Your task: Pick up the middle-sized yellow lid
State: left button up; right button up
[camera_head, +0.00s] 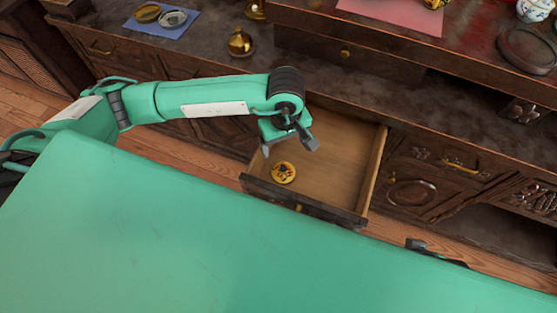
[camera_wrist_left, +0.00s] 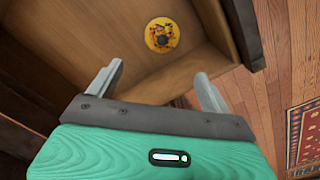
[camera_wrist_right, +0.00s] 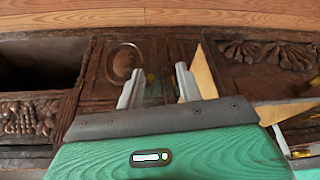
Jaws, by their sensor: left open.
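A round yellow lid (camera_head: 283,172) with a dark and red pattern lies flat in the open drawer (camera_head: 338,165), near its front left corner. The lid also shows in the left wrist view (camera_wrist_left: 161,35), beyond my fingertips and apart from them. My left gripper (camera_head: 290,148) is open and empty, above the drawer and close to the lid. Its two fingers stand apart in the left wrist view (camera_wrist_left: 158,74). My right gripper (camera_wrist_right: 158,72) has its fingers apart with nothing between them, facing the carved cabinet front.
A blue cloth (camera_head: 185,28) with two round lids and a gold pot (camera_head: 240,42) are on the cabinet top. A pink cloth (camera_head: 390,14) and a white painted pot (camera_head: 535,10) are on the upper shelf. The drawer's walls surround the lid.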

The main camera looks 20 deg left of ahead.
pick_arm(q)
send_over(283, 169)
jog(key=f, duration=0.4)
jog(key=w+f, duration=0.1)
jog(key=f, duration=0.2)
jog(key=shift+f+b, duration=0.1)
jog(key=shift+b, duration=0.2)
jog(key=f, duration=0.5)
jog(key=shift+s, duration=0.3)
jog(key=shift+f, duration=0.3)
pick_arm(e)
jog(key=shift+w+a+f+t+y, duration=0.2)
jog(key=shift+w+a+f+t, duration=0.15)
jog(key=shift+w+a, duration=0.15)
jog(key=shift+w+a+f+t+y, duration=0.2)
jog(key=shift+w+a+f+t, duration=0.15)
jog(key=shift+a, duration=0.15)
pick_arm(q)
jog(key=c, duration=1.2)
jog(key=shift+s, duration=0.1)
jog(key=shift+c, duration=0.5)
pick_arm(e)
jog(key=shift+s+r, duration=0.1)
jog(key=shift+r, duration=0.15)
pick_arm(q)
jog(key=shift+f, duration=0.1)
